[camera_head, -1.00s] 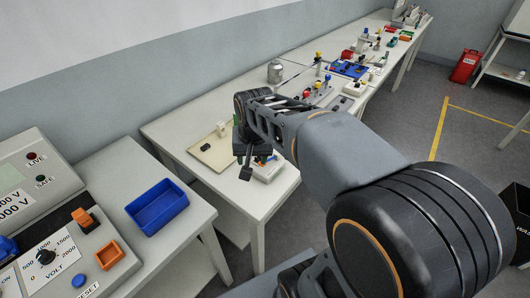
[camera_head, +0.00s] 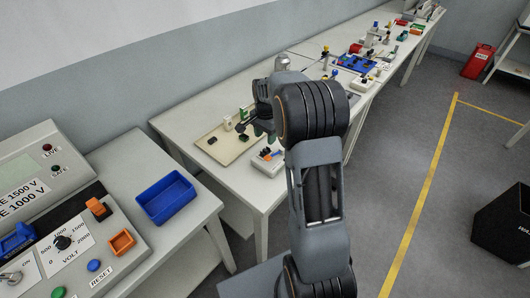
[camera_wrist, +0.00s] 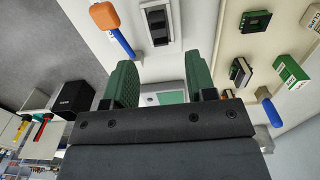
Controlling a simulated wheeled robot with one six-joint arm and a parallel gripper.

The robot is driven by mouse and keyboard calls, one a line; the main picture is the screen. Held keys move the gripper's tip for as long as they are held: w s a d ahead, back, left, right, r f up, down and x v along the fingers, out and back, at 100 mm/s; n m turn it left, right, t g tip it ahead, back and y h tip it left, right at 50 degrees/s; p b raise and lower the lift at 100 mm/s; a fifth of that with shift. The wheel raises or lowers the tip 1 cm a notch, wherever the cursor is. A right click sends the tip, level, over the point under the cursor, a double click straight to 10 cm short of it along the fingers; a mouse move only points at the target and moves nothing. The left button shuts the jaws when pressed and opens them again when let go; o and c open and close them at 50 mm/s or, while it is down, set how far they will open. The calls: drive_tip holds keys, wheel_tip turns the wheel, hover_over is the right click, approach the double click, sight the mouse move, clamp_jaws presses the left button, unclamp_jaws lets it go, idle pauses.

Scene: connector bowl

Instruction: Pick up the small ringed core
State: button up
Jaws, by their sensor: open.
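I cannot pick out the small ringed core for certain in either view. My gripper (camera_head: 250,131) is over the near end of the long white table, by the right edge of the beige tray (camera_head: 214,152). In the wrist view my gripper (camera_wrist: 160,66) is open, its two green-padded fingers apart with nothing held between them. Beyond its fingers are a pale surface and a small green-and-white patch. The gripper body hides the lower middle of that view, and my arm hides part of the table in the head view.
The tray holds a green board (camera_wrist: 255,22), a dark block (camera_wrist: 240,71) and a green-and-white box (camera_wrist: 291,71). A white device (camera_head: 266,162) and an orange-and-blue tool (camera_wrist: 105,17) lie beside it. A blue bin (camera_head: 166,198) stands on the nearer table. Several items crowd the table's far end.

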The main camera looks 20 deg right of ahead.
sight(265, 150)
drive_tip(key=shift+s+f+p, duration=0.15)
drive_tip(key=shift+f+p, duration=0.45)
drive_tip(key=shift+f, duration=2.8)
drive_tip(key=shift+c, duration=0.2)
clamp_jaws()
